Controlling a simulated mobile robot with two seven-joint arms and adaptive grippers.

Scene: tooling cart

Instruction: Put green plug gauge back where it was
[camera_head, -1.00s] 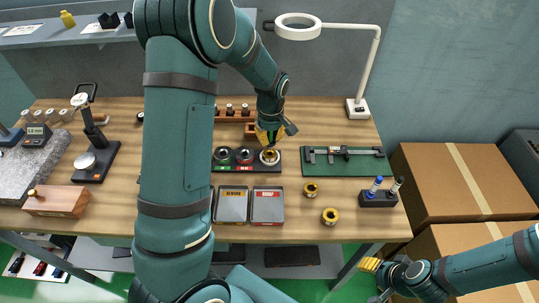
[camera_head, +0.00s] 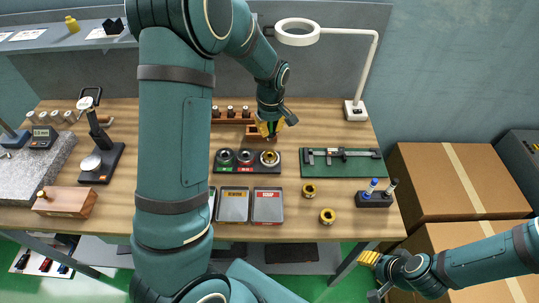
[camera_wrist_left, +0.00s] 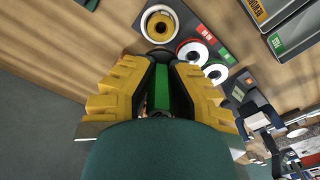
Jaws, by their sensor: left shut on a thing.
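My left gripper (camera_head: 268,130) is at the back of the bench, just behind the dark ring tray and in front of the wooden rack. Its yellow fingers are shut on the green plug gauge (camera_wrist_left: 160,88), which shows as a green bar between them in the left wrist view. The lower end of the gauge is hidden, so I cannot tell whether it touches anything. The wooden rack (camera_head: 229,120) holds several small dark-topped gauges and is partly hidden by my left arm. My right gripper (camera_head: 370,275) is low at the right, away from the bench; its finger opening is unclear.
The dark tray (camera_head: 225,168) with several ring gauges lies just in front of the left gripper. Yellow and red bins (camera_head: 233,206) stand nearer. A green caliper board (camera_head: 314,169), pen holder (camera_head: 375,199) and lamp (camera_head: 355,110) are to the right.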

